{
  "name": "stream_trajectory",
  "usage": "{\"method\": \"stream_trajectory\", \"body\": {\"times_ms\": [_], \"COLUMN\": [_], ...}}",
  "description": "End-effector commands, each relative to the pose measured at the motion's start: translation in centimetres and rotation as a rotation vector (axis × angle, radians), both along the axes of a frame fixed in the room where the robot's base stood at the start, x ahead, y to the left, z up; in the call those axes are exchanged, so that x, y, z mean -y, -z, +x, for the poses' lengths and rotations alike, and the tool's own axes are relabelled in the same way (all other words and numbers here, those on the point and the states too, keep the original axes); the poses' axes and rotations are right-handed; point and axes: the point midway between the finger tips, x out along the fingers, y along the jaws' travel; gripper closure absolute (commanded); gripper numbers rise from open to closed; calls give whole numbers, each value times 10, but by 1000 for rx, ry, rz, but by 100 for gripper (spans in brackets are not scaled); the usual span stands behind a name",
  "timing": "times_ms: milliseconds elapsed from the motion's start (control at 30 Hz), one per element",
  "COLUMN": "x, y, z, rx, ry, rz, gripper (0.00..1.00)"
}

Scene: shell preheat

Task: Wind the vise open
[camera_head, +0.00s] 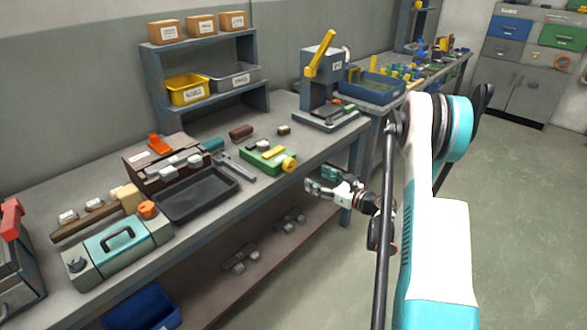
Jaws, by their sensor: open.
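The vise appears to be the low green block (258,161) on the bench, with a yellow bar on top and a round yellow knob (289,164) at its right end near the bench's front edge. The gap between its jaws is too small to judge here. My gripper (312,185) is open and empty. It hangs off the front edge of the bench, a little right of the knob in the picture and apart from it.
A caliper-like tool (235,166) and a black tray (198,193) lie left of the vise. An arbor-press-like machine (322,90) with a yellow lever stands at right on the bench (205,238). A lower shelf (225,275) holds grey parts. The floor at right is clear.

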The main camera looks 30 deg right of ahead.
Motion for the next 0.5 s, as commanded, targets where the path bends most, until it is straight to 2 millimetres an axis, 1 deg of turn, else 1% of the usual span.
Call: {"method": "stream_trajectory", "body": {"times_ms": [33,100,233,367,500], "x": [4,5,5,1,-4], "y": [4,4,3,1,-1], "z": [-3,-5,-3,6,20], "rx": [15,30,37,37,36], "ry": [-6,-16,-22,-23,-23], "rz": [35,68,87,86,85], "gripper": [35,35,35,35,35]}}
